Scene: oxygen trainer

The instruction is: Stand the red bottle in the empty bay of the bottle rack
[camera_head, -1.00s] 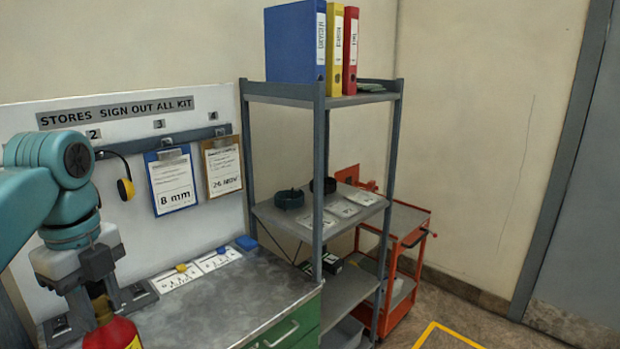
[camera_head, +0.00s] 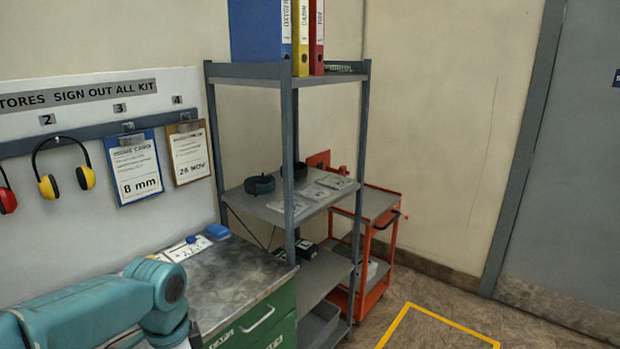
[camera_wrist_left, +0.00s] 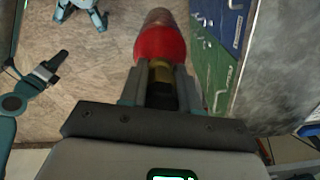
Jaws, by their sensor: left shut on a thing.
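The red bottle (camera_wrist_left: 160,45) shows in the left wrist view, with its brass-coloured neck (camera_wrist_left: 161,72) between the fingers of my left gripper (camera_wrist_left: 160,88). The gripper is shut on it, and the bottle's far end points away from the wrist over the floor. In the head view only my left arm shows at the lower left; its gripper and the bottle are below the picture. What looks like my right gripper (camera_wrist_left: 48,68) shows small at the left of the wrist view, too unclear to read its jaws. I cannot make out the bottle rack or its empty bay.
A grey-topped bench (camera_head: 232,283) with green drawers stands at lower left. A grey shelf unit (camera_head: 290,170) with binders stands beside it, then an orange trolley (camera_head: 376,255). Yellow tape (camera_head: 447,320) marks open floor at right. Ear defenders (camera_head: 48,187) hang on the wall board.

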